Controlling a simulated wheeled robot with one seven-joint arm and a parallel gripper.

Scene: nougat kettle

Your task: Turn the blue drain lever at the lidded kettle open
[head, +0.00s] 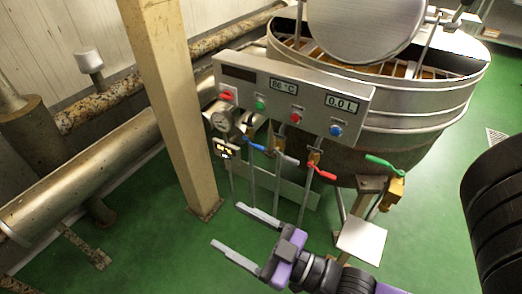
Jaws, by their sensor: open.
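The kettle (400,135) is a large steel drum with a round lid (365,25) tilted up over its top. The blue lever (256,146) sits below the control panel, at the left of a row of valve levers. My gripper (228,227) is open and empty, low in front of the kettle. Its two grey fingers point left, below the blue lever and apart from it. A grey lever (287,159) and a red lever (321,171) are to the right of the blue one. A green lever (385,161) is farther right on a brass valve.
A control panel (350,85) with displays and buttons hangs on the kettle's front. A beige post (168,90) stands left of the levers. Rusty pipes (90,165) run along the wall. A small steel plate (362,241) is near my arm.

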